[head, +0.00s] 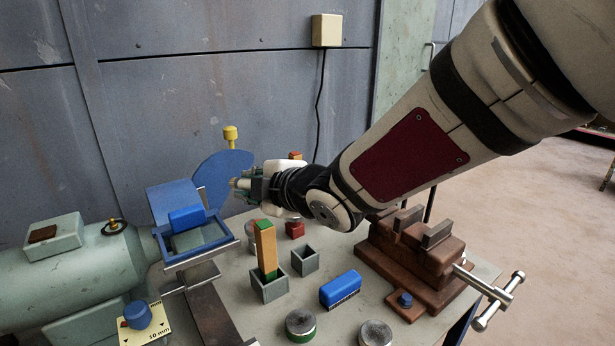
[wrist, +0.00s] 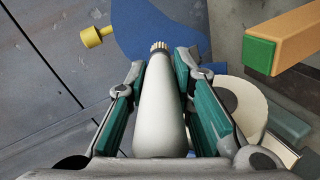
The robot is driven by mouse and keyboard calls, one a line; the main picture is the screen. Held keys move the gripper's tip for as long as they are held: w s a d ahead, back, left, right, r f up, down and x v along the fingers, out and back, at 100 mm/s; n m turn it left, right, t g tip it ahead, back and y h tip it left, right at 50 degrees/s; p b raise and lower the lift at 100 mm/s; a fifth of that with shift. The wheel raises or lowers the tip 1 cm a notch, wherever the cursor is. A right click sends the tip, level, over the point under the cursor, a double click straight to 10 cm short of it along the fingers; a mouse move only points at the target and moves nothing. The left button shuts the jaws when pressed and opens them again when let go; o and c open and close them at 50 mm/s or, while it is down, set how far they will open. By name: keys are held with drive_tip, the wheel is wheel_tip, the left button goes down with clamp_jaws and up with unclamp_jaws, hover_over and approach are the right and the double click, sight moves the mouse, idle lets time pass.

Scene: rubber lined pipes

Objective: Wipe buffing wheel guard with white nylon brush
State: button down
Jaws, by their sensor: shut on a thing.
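The buffing wheel guard seems to be the blue rounded plate (head: 218,176) beside the grinder in the head view. It also fills the top middle of the wrist view (wrist: 150,28). My gripper (head: 250,184) is shut on the white nylon brush (wrist: 158,105), whose pale tapered body lies between the green finger pads in the wrist view. Its short bristle end points away from me and overlaps the blue plate in the wrist view. I cannot tell whether the bristles touch it. In the head view the brush is mostly hidden by the gripper.
A yellow knob (head: 230,135) stands out by the plate. The green grinder (head: 90,262) is at left. An orange-and-green block stands in a grey square holder (head: 269,288). A blue block (head: 340,289), metal discs and a brown vise (head: 420,255) occupy the bench.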

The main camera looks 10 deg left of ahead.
drive_tip(key=shift+s+d, duration=0.45)
drive_tip(key=shift+d, duration=0.2)
drive_tip(key=shift+s+d, duration=0.45)
drive_tip(key=shift+d, duration=0.15)
